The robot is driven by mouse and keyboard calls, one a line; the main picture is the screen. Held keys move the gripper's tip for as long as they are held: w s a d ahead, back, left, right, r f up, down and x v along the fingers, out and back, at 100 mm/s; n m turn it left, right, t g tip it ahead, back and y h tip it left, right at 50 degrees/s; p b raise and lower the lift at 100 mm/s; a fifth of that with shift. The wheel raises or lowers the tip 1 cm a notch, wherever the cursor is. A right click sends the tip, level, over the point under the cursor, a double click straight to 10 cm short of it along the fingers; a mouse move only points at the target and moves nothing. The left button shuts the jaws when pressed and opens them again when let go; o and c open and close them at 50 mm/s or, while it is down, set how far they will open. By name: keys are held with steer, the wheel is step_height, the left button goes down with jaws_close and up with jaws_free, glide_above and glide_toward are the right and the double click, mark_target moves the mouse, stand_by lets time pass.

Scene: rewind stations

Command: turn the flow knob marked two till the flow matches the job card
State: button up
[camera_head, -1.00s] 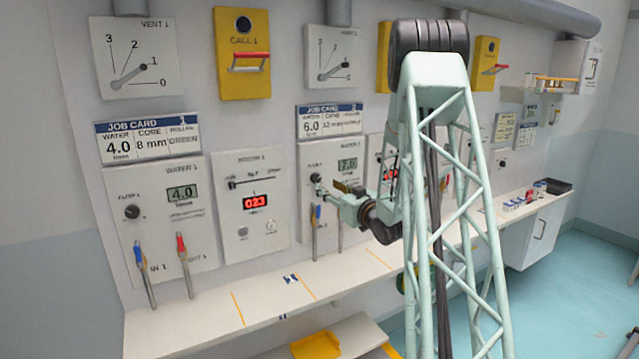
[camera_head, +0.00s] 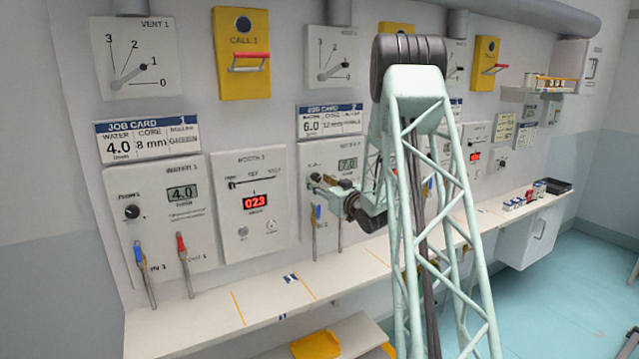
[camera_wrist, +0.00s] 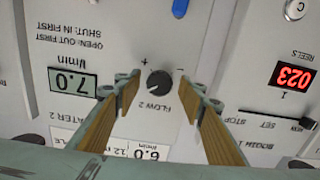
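The flow knob marked two (camera_wrist: 159,84) is a small dark round knob with a light pointer mark, upside down in the wrist view. The Water 2 display (camera_wrist: 73,83) beside it reads 7.0 l/min; it also shows in the head view (camera_head: 347,164). The job card (camera_wrist: 152,151) for station 2 reads 6.0 l/min; it also shows in the head view (camera_head: 329,121). My gripper (camera_wrist: 159,90) is open, with one wood-coloured finger on each side of the knob and a visible gap at both sides. In the head view my gripper (camera_head: 320,183) is at the Water 2 panel.
A blue-handled lever (camera_head: 316,217) hangs below my gripper. The white shelf (camera_head: 270,305) runs below the panels. The station 1 knob (camera_head: 132,212) is further left.

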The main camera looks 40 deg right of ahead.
steer(key=shift+c, duration=0.5)
steer(key=c, duration=0.7)
steer(key=shift+c, duration=0.2)
steer(key=shift+f+n+b, duration=0.1)
steer(key=shift+n+b, duration=1.1)
steer(key=shift+b, duration=1.15)
steer(key=shift+d+n+b, duration=0.1)
steer(key=shift+n+b, duration=1.5)
steer(key=shift+b, duration=1.2)
steer(key=o, duration=0.8)
steer(key=shift+o, duration=0.2)
steer(key=shift+s, duration=0.1)
